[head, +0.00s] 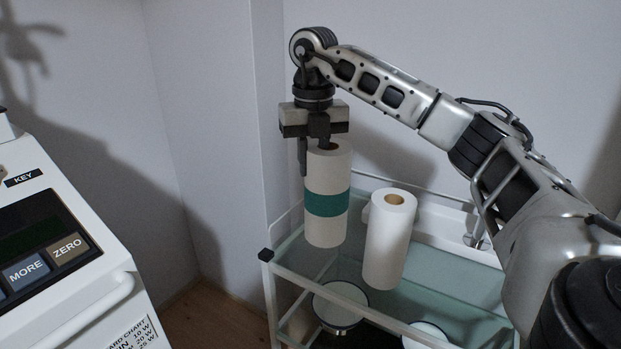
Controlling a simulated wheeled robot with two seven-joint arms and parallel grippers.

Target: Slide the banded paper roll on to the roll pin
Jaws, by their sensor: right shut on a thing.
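The banded paper roll (327,226) is off-white with a wide green band around its middle. It hangs nearly upright at the left part of the trolley. My right gripper (317,152) points down and is shut on the top of this roll, with one finger outside its left side. Whether the roll's lower end touches the glass shelf is hard to tell. A plain white paper roll (387,245) stands beside it to the right, with a brown core. The roll pin cannot be made out. My left gripper is not in view.
The trolley has a glass top shelf (440,275) with a metal rail around it. Round white-rimmed dishes (341,303) sit below. A white console (60,255) with MORE and ZERO keys stands at the left. Walls close off the back; bare wooden floor (205,318) shows between console and trolley.

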